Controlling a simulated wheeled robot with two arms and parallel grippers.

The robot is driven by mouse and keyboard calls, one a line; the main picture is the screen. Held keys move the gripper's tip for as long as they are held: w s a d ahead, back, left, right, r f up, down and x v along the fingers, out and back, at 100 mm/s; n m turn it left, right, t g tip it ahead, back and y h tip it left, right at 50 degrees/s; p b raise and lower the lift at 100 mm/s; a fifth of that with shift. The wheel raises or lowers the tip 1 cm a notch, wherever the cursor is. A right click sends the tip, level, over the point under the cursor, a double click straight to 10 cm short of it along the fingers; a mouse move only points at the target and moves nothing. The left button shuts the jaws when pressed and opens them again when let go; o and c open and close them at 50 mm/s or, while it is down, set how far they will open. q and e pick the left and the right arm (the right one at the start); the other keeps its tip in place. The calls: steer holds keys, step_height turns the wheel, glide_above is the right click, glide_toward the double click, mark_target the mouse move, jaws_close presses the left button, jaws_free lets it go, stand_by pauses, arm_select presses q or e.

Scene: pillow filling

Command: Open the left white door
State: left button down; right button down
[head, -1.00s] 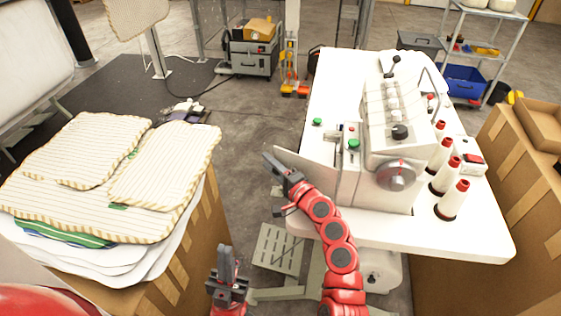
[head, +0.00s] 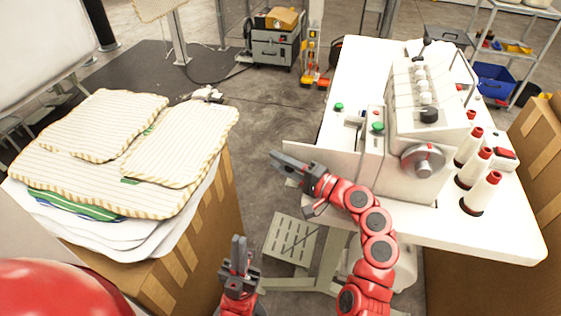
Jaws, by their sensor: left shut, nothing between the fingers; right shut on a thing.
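The left white door (head: 335,160) is a thin white panel on the left side of the white sewing machine (head: 425,110). It stands swung out to the left from the machine body, past the table's left edge. My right gripper (head: 288,160) is at the door's free outer end, shut on it; the exact contact is partly hidden by the fingers. My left gripper (head: 239,250) is lower in the picture, shut and empty, fingers pointing up, apart from the door and between the cardboard box and the table.
The white table (head: 500,237) carries the machine and several thread cones (head: 480,193). A cardboard box (head: 190,255) with stacked striped pillow covers (head: 185,145) stands at left. A pedal plate (head: 290,238) is below the table. Open floor (head: 262,125) lies between box and table.

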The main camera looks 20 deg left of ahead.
steer(key=c, duration=0.6)
jaws_free()
steer(key=shift+a, duration=0.1)
steer(key=shift+c, duration=0.2)
steer(key=b+v, duration=0.3)
steer(key=v, duration=1.3)
steer(key=shift+d+f, duration=0.1)
steer(key=shift+d, duration=0.1)
steer(key=shift+s+d, duration=0.2)
steer(key=shift+d, duration=0.3)
